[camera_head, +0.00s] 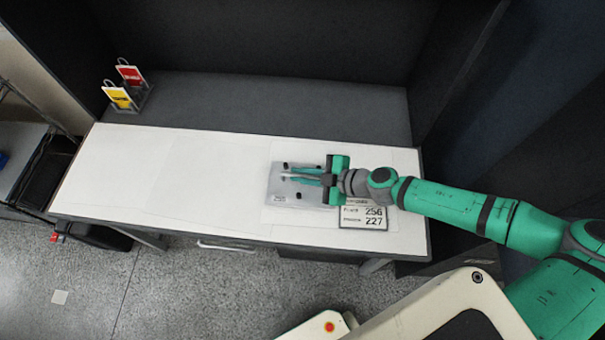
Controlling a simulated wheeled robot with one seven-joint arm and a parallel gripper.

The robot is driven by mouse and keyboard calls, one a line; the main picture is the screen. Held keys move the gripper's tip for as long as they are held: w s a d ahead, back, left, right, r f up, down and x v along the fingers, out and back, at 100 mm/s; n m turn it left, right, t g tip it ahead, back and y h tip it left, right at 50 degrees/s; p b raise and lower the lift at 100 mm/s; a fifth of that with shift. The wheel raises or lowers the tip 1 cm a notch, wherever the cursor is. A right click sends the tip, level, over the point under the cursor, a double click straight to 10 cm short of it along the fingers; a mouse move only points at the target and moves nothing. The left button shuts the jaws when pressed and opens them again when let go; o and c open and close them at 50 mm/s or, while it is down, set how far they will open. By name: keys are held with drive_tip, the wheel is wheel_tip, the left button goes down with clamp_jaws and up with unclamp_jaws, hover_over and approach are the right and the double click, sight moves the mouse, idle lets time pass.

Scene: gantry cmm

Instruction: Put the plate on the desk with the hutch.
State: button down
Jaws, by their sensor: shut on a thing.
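The plate (284,195) is a thin grey metal sheet with several small black knobs on it. It is at the right half of the white-topped desk (110,165), flat and level with the top. I cannot tell whether it rests on the desk or hangs just above it. Dark panels (270,38) rise behind and beside the desk, like a hutch. My gripper (290,174) reaches in from the right, over the plate. It is shut on the plate; the exact grip is partly hidden by the fingers.
A label with numbers (364,216) lies at the plate's right front corner. A dark grey raised ledge (270,105) runs along the back. A rack with red and yellow tags (128,92) stands at its left end. The desk's left half is clear.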

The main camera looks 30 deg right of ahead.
drive_tip(key=shift+a+f, duration=0.1)
drive_tip(key=shift+f, duration=0.1)
drive_tip(key=c, duration=1.8)
unclamp_jaws()
drive_tip(key=shift+s, duration=0.1)
drive_tip(key=v, duration=1.2)
